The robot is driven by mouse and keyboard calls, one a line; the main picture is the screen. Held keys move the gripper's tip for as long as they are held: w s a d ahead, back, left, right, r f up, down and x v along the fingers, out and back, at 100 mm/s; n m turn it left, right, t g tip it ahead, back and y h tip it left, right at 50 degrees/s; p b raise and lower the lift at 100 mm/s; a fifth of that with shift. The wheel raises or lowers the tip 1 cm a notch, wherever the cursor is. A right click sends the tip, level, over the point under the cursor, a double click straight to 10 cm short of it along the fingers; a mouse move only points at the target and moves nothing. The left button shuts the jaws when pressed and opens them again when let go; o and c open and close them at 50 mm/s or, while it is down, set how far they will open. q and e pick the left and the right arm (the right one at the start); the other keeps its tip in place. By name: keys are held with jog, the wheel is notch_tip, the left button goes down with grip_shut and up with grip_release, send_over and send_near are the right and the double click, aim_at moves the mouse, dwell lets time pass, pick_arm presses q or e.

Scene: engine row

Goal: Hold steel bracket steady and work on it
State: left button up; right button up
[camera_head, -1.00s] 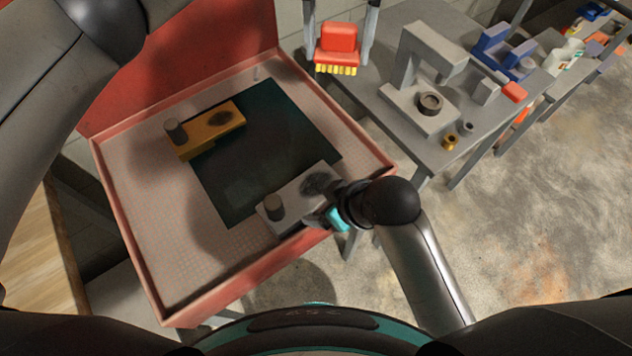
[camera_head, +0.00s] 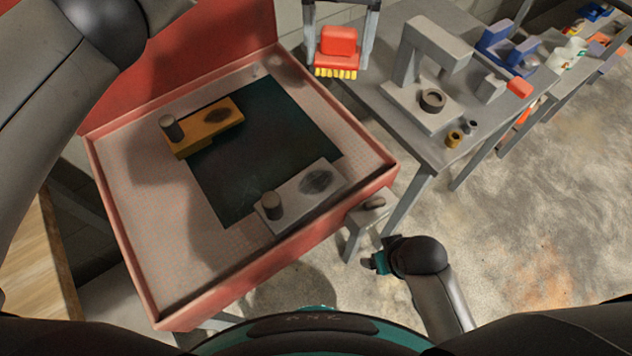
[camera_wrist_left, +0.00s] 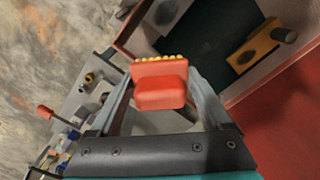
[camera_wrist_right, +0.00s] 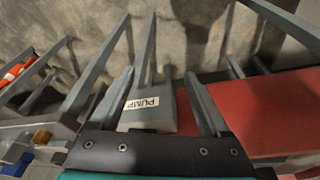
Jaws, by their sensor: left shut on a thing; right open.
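The steel bracket (camera_head: 302,198) is a grey plate with a round peg and a dark patch. It lies at the near right side of the red-rimmed tray (camera_head: 112,215), partly on the dark mat (camera_head: 255,140). It also shows at the top of the left wrist view (camera_wrist_left: 165,12). My left gripper (camera_head: 340,45) is shut on a red brush (camera_head: 338,42) with yellow bristles, above the tray's far right side. The brush fills the middle of the left wrist view (camera_wrist_left: 160,85). My right gripper (camera_head: 374,263) is open and empty, outside the tray and apart from the bracket.
A yellow bracket (camera_head: 208,127) lies at the mat's far left. A small grey stand (camera_head: 368,214) is beside the tray; a "PUMP" label (camera_wrist_right: 142,103) shows in the right wrist view. A grey table (camera_head: 400,112) holds a grey arch-shaped frame (camera_head: 418,105) and small parts.

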aim_at(336, 53)
pick_arm(q)
notch_tip(336, 53, down, 3)
jog(key=shift+r+b, duration=0.2)
jog(key=shift+b, duration=0.95)
jog(key=shift+a+f, duration=0.1)
jog(key=shift+f, duration=0.1)
jog(key=s+a+f+n+b, duration=0.1)
jog(key=s+a+f+b, duration=0.3)
jog(key=a, duration=0.5)
jog(key=s+a+f+b, duration=0.5)
jog(key=s+a+f, duration=0.1)
jog(key=a, duration=0.4)
jog(key=shift+s+f+n, duration=0.2)
jog(key=shift+f+n, duration=0.2)
jog(key=shift+f, duration=0.4)
pick_arm(e)
jog(key=s+d+f, duration=0.1)
jog(key=s+f, duration=0.5)
jog(key=f, duration=0.5)
jog(key=s+d+f+g, duration=0.1)
jog(key=s+d+f, duration=0.1)
jog(key=s+f, duration=0.4)
jog(key=s+d+f+g, duration=0.1)
jog(key=s+f, duration=0.6)
jog(key=f, duration=1)
jog(key=shift+d+h, duration=0.15)
jog(key=shift+h, duration=0.15)
pick_arm(q)
jog(key=shift+a, duration=0.1)
